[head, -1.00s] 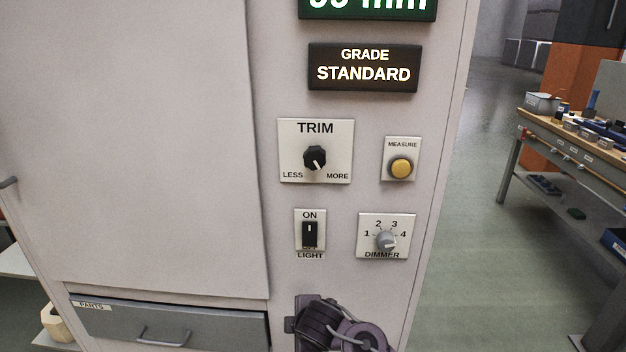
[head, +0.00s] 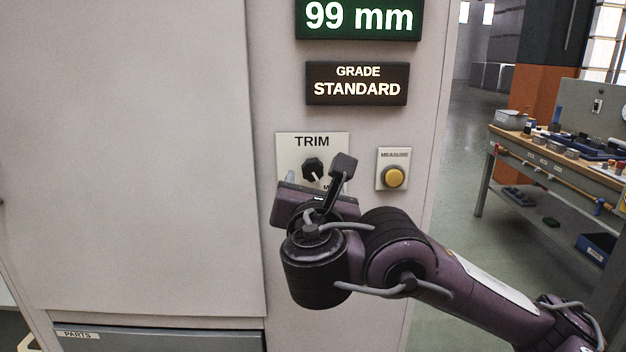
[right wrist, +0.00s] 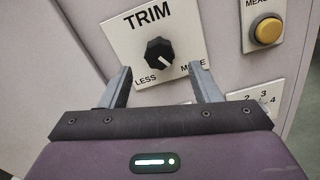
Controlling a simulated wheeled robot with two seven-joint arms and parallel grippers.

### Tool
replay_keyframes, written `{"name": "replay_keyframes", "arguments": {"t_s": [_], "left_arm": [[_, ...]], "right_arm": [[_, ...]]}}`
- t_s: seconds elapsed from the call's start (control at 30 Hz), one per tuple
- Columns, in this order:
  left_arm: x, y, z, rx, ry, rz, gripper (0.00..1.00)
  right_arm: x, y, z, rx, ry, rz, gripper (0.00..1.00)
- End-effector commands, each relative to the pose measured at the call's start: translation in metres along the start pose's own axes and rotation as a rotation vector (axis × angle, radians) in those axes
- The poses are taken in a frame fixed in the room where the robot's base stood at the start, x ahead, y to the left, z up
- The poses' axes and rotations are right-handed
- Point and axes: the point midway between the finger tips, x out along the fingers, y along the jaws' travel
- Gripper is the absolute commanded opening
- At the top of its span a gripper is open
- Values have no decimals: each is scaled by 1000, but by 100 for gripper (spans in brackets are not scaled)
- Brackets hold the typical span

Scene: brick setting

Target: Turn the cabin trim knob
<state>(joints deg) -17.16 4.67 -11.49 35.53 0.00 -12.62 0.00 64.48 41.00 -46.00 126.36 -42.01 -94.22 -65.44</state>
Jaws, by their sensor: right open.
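The trim knob (head: 313,168) is a black faceted dial on a white TRIM plate (head: 285,150), with its white pointer aimed down and slightly right. In the right wrist view the knob (right wrist: 160,53) sits above and between my fingertips, the LESS and MORE labels either side. My right gripper (head: 308,181) is open and empty in front of the plate's lower part; in its own view the gripper (right wrist: 161,71) has its two fingers spread, apart from the knob. In the head view my arm hides the plate's lower edge. My left gripper is not in view.
A green display (head: 360,17) reads 99 mm, above a GRADE STANDARD sign (head: 356,83). A yellow MEASURE button (head: 393,177) is right of the knob. The dimmer plate (right wrist: 262,100) shows partly below it. A workbench (head: 560,150) stands further right, beyond open floor.

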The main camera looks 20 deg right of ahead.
Motion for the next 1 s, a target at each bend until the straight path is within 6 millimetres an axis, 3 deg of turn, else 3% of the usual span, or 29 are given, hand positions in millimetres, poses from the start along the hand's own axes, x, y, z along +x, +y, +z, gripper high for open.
{"name": "replay_keyframes", "arguments": {"t_s": [0.1, 0.3, 0.67, 1.0], "left_arm": [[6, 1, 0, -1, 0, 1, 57], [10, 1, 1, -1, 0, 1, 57], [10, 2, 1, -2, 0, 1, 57], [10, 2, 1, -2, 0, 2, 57]], "right_arm": [[21, -2, 0, 0, -3, -4, 57], [39, 0, 0, 2, -1, -1, 57], [44, 0, -1, 4, 2, 0, 56], [44, 0, -1, 4, 2, 0, 12]]}}
